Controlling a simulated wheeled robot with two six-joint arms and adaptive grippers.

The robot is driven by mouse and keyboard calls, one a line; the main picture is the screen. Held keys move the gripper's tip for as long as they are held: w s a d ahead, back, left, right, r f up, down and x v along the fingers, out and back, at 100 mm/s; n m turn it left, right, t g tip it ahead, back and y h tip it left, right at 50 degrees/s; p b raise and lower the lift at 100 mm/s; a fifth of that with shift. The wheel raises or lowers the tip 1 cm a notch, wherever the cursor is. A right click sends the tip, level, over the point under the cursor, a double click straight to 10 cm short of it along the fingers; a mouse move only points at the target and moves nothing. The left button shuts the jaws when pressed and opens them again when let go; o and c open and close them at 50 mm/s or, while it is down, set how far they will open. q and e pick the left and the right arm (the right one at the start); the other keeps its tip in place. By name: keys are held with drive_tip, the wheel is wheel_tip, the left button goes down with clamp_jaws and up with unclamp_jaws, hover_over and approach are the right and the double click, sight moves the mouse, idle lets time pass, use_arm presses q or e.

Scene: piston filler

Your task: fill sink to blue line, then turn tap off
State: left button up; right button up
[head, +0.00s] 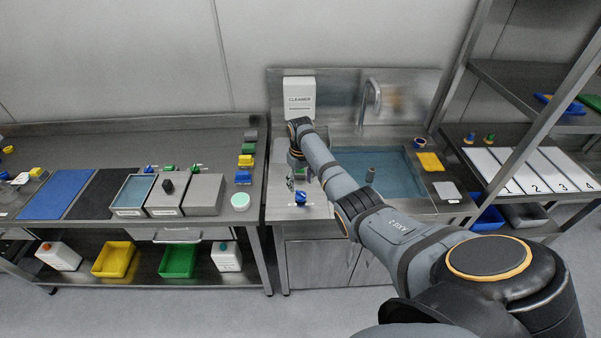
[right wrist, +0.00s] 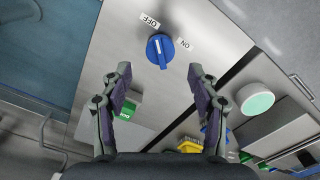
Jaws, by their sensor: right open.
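The steel sink (head: 432,200) holds bluish water (head: 395,180), with a short grey upright piece (head: 370,174) in it. I cannot make out a blue line on the sink wall. The curved tap (head: 374,92) stands behind the basin; I cannot tell whether water runs from it. A blue knob (head: 300,198) is on the counter left of the sink. In the right wrist view the knob (right wrist: 160,50) has a white mark and lies between OFF and ON labels. My right gripper (head: 297,178) is open and empty, with its fingers (right wrist: 158,82) short of the knob.
A white cleaner box (head: 299,97) is on the back panel. A yellow sponge (head: 430,161) and a grey pad (head: 447,190) lie right of the basin. A green block (right wrist: 130,107) is near one finger. The left bench (head: 100,150) carries mats and bins.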

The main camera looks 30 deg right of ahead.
sight(300, 194)
wheel_tip(300, 194, up, 6)
drive_tip(key=shift+r, duration=0.15)
idle(0.5)
